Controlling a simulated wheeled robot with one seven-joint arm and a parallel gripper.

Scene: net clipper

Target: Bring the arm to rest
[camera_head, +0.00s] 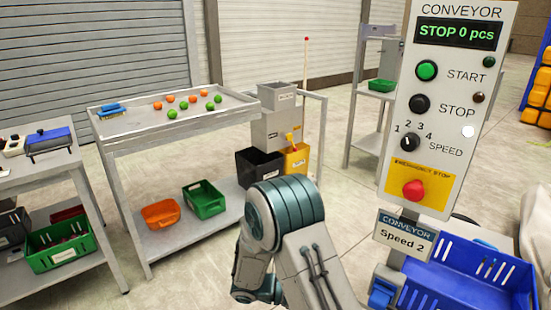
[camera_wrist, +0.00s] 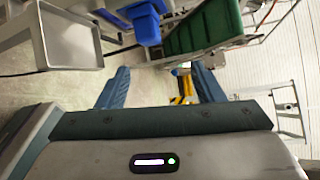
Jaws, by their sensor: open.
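My gripper (camera_wrist: 160,76) shows in the wrist view. Its two blue fingers stand wide apart with nothing between them. In the head view my arm rises at the bottom centre, bent at a teal-banded joint, and the gripper itself is out of the picture. The conveyor control panel (camera_head: 446,100) stands close at the right, and its display (camera_head: 459,33) reads "STOP 0 pcs". A plate (camera_head: 404,236) below it reads "Speed 2".
A tray table (camera_head: 130,123) holds several orange and green balls. A blue crate (camera_head: 440,293) lies lower right, close to my arm. Bins (camera_head: 259,165) stand behind the arm. The wrist view shows a grey tray (camera_wrist: 70,35), a blue bin (camera_wrist: 146,28) and a green belt (camera_wrist: 205,28).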

